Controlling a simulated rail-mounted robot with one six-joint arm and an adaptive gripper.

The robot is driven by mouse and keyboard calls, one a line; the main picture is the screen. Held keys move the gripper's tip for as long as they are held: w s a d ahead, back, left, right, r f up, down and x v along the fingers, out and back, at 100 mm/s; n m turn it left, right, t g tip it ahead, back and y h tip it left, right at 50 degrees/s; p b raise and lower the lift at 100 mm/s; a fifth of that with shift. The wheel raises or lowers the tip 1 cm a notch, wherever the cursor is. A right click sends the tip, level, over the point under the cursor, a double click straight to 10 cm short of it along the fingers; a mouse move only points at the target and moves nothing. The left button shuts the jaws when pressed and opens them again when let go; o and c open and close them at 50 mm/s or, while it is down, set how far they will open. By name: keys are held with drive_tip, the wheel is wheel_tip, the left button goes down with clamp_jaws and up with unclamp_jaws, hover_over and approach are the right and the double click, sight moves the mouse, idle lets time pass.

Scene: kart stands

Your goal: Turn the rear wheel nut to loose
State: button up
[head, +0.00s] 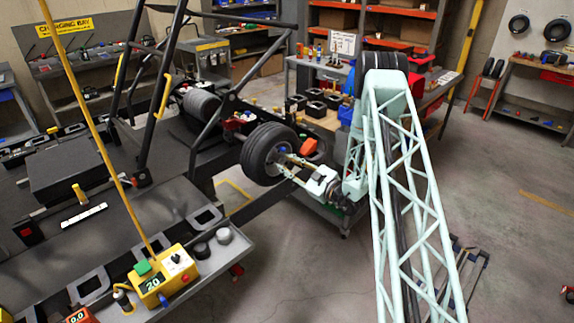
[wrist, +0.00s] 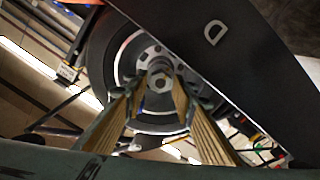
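The rear wheel (head: 262,155) is a black tyre on the kart's near rear side. Its hub and the hexagonal wheel nut (wrist: 160,84) face my gripper in the wrist view. My gripper (head: 284,156) reaches from the right to the wheel's hub. In the wrist view the two tan-padded fingers (wrist: 158,88) stand apart, one on each side of the nut, with a visible gap to it. Whether the fingertips reach past the nut in depth I cannot tell. In the head view the nut is too small and hidden by the gripper.
Black kart frame bars (head: 222,118) rise beside the wheel. A yellow control box (head: 163,276) stands on the front shelf.

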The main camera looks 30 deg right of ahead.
drive_tip(key=c, duration=0.6)
